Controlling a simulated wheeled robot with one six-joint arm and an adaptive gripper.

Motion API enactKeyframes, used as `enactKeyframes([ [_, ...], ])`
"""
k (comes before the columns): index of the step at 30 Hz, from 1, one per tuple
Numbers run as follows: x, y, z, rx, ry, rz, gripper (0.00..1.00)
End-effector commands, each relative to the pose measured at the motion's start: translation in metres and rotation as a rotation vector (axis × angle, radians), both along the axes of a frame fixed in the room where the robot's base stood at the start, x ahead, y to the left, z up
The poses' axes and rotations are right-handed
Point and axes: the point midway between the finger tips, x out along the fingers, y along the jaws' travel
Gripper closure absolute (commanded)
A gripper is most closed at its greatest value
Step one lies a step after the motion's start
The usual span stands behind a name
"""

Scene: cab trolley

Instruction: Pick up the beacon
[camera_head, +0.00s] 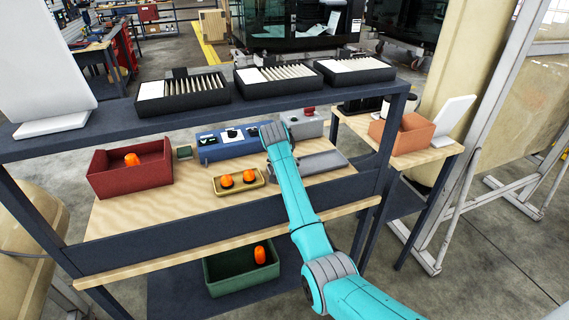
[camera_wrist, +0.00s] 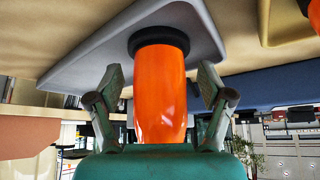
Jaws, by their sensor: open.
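An orange beacon with a black base (camera_wrist: 160,95) stands on a grey tray (camera_wrist: 200,35) in the wrist view, which shows the scene upside down. My gripper (camera_wrist: 160,82) is open, with one finger on each side of this beacon and a visible gap at both sides. In the head view the grey tray (camera_head: 318,163) shows right of my arm; my arm hides this beacon and my fingers. Other orange beacons are in the red bin (camera_head: 131,160), on the yellow tray (camera_head: 249,176) and in the green bin (camera_head: 260,255).
The red bin (camera_head: 102,184) and yellow tray (camera_head: 238,191) share the wooden shelf with a blue fixture (camera_head: 222,151). A dark upper shelf (camera_head: 110,121) holds black trays. The green bin (camera_head: 215,284) is below. An orange-brown bin (camera_head: 402,141) stands on a side table.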

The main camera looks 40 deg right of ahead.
Motion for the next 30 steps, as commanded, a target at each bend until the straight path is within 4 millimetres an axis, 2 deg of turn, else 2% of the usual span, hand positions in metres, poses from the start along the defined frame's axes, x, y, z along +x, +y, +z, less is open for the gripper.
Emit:
enactKeyframes([
  [3, 0.0, 0.0, 0.0, 0.0, 0.0, 0.0, 0.2],
  [4, 0.0, 0.0, 0.0, 0.0, 0.0, 0.0, 0.25],
  [12, 0.0, 0.0, 0.0, 0.0, 0.0, 0.0, 0.91],
  [23, 0.0, 0.0, 0.004, -0.001, -0.002, 0.001, 0.91],
  [30, 0.0, 0.0, 0.028, -0.002, -0.004, 0.001, 0.91],
])
